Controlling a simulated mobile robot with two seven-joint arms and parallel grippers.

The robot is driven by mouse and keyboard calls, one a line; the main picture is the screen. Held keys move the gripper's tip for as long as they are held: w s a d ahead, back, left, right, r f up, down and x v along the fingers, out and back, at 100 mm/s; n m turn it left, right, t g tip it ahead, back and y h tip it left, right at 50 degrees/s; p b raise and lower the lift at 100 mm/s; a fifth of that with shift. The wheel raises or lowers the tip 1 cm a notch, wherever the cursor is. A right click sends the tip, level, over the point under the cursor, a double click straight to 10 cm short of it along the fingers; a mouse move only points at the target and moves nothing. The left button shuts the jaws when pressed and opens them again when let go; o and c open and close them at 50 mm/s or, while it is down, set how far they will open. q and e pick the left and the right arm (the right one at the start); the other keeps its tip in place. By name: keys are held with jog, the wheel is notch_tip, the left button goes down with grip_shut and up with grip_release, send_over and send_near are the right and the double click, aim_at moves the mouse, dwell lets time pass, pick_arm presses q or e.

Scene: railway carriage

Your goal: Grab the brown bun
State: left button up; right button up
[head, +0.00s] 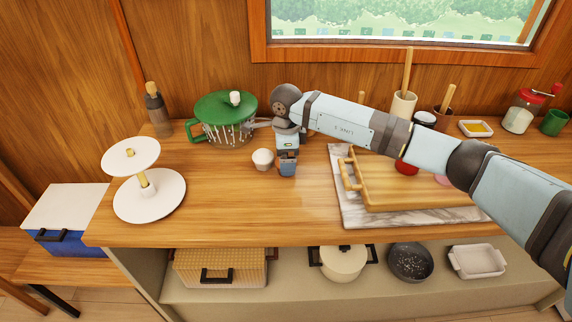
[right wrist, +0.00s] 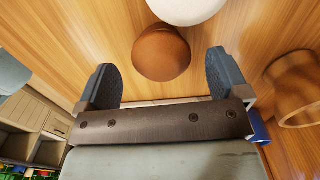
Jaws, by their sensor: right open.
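The brown bun (right wrist: 160,54) shows in the right wrist view, a rounded brown lump on the wooden counter. It lies ahead of my right gripper (right wrist: 160,68), between the lines of its two fingers, with clear gaps on both sides. The fingers are apart and hold nothing. In the head view my right gripper (head: 287,168) hangs over the counter's middle, and I cannot make out the bun there; the gripper may hide it. My left gripper is in neither view.
A white tiered stand (head: 150,198) is at left. A wooden tray (head: 430,194) on a marble board (head: 350,218) lies right. The front counter is clear.

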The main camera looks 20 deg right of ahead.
notch_tip(320, 180, down, 3)
jog(key=shift+w, duration=0.1)
jog(key=c, duration=1)
jog(key=shift+r, duration=0.1)
